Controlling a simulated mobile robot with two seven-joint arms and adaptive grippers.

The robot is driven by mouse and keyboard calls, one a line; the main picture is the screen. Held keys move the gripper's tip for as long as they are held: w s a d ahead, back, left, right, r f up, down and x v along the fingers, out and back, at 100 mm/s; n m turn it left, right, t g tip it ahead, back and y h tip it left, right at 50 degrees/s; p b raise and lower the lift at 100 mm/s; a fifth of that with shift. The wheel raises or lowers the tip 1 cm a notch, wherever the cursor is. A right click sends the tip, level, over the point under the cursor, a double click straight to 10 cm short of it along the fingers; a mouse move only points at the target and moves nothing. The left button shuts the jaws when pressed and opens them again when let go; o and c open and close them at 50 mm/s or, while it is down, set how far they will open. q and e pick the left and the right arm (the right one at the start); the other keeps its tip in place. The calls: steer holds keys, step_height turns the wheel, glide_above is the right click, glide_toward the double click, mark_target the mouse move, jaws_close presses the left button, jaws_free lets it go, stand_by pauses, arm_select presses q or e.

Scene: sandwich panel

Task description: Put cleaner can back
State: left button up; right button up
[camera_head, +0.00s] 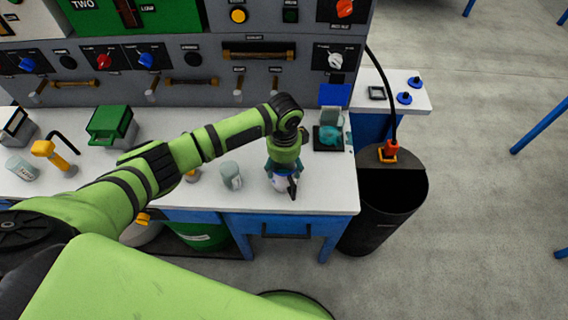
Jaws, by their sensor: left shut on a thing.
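My left arm reaches across the white table from the left. Its gripper (284,182) points down near the table's front right edge and is shut on a small white and blue can (280,186). The arm and fingers hide most of this can, and I cannot tell whether its base touches the table. A pale grey-green can (231,175) stands to the left of the gripper, apart from it. My right gripper is not in view.
A teal object (329,136) sits on a dark pad at the back right. A black bin (385,205) stands right of the table. A green-lidded box (110,124) and a yellow lamp-like item (48,150) are at left. The control panel (190,75) rises behind.

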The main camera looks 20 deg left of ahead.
arm_select(q)
steer(key=o, duration=1.2)
steer(key=shift+f, duration=0.1)
steer(key=shift+o, duration=0.2)
step_height(320, 180, up, 12)
steer(key=b, duration=0.1)
steer(key=shift+r, duration=0.2)
